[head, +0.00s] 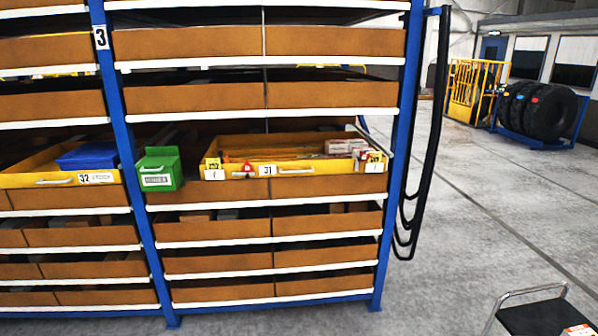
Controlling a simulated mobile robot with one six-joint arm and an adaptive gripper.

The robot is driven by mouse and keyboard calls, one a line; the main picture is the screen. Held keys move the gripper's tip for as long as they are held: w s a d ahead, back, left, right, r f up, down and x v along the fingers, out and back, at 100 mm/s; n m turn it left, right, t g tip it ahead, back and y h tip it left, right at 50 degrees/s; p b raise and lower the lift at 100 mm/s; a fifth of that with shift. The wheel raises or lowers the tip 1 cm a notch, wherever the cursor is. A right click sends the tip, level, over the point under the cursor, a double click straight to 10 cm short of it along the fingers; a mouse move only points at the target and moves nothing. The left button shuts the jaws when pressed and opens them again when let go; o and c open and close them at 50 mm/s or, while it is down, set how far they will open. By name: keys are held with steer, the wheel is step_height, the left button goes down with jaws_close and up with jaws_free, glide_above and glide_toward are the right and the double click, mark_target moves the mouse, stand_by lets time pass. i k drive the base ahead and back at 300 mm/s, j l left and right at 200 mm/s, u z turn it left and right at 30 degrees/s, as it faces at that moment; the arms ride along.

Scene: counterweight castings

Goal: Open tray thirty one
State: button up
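Tray thirty one (234,172) is a yellow tray in the shelf rack's middle level, right of the blue upright. A white label reading 31 (267,170) is on its front, with a pale bar handle (297,171) just right of it. Its inside shows from above, with boxes and red and white items (345,147) towards the right. Its front overlaps the brown panel below; I cannot tell exactly how far it stands out. My gripper is not in view.
A green box (160,170) stands left of the tray. Yellow tray 32 (25,180) with a blue bin (88,156) is further left. Black hoses (436,110) hang at the rack's right end. Floor on the right is mostly clear.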

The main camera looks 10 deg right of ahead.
mark_target(279, 154)
steer(key=i, duration=2.5)
